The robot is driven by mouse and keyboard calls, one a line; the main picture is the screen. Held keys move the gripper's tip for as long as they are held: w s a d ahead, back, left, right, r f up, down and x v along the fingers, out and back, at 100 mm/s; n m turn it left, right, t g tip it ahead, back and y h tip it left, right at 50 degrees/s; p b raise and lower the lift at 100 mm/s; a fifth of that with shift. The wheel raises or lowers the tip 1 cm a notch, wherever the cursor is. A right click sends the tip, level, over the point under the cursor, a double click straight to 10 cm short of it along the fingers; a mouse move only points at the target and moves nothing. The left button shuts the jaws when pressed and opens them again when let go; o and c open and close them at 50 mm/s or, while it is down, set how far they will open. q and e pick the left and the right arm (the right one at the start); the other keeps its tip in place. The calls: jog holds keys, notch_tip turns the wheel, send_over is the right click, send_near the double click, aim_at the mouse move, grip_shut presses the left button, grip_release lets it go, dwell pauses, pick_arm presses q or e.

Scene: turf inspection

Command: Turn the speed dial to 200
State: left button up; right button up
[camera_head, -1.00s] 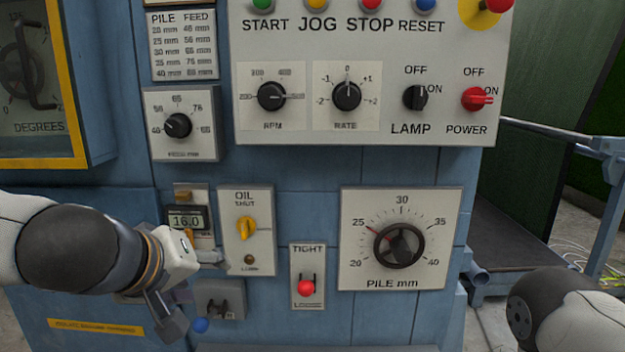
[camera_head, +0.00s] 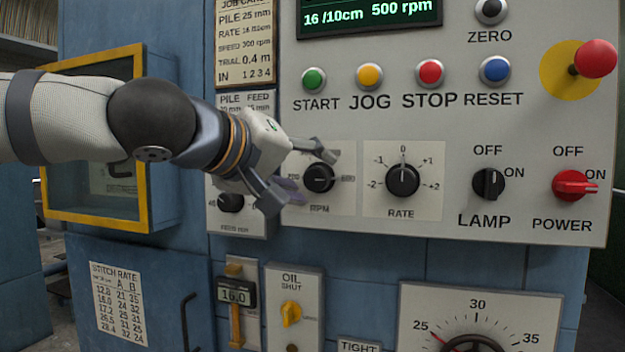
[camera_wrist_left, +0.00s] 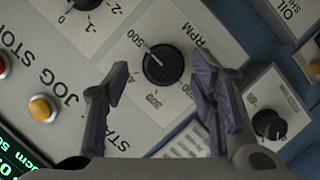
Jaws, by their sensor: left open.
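The speed dial is a round black knob (camera_head: 319,178) marked RPM on a pale plate. In the left wrist view the knob (camera_wrist_left: 163,64) has a white pointer line aimed toward 500. My left gripper (camera_head: 315,172) is open at the dial, one finger above it and one at its lower left. In the left wrist view the gripper (camera_wrist_left: 161,93) has its fingers spread on either side of the knob's lower part, with no visible grip on it. The fingers cover part of the scale in the head view. My right gripper is out of view.
The green display (camera_head: 370,18) reads 500 rpm. The RATE dial (camera_head: 402,180) is close on the right, the feed dial (camera_head: 231,202) at the lower left. START, JOG, STOP and RESET buttons (camera_head: 495,71) are above. The yellow-framed box (camera_head: 145,150) stands left.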

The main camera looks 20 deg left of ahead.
pick_arm(q)
jog(key=shift+w+d+f, duration=0.15)
jog(key=shift+w+f, duration=0.5)
jog(key=shift+w, duration=0.2)
jog(key=shift+r, duration=0.2)
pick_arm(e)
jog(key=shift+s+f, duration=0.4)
pick_arm(q)
jog(key=shift+s, duration=0.1)
jog(key=shift+c, duration=0.7)
jog(key=c, duration=1)
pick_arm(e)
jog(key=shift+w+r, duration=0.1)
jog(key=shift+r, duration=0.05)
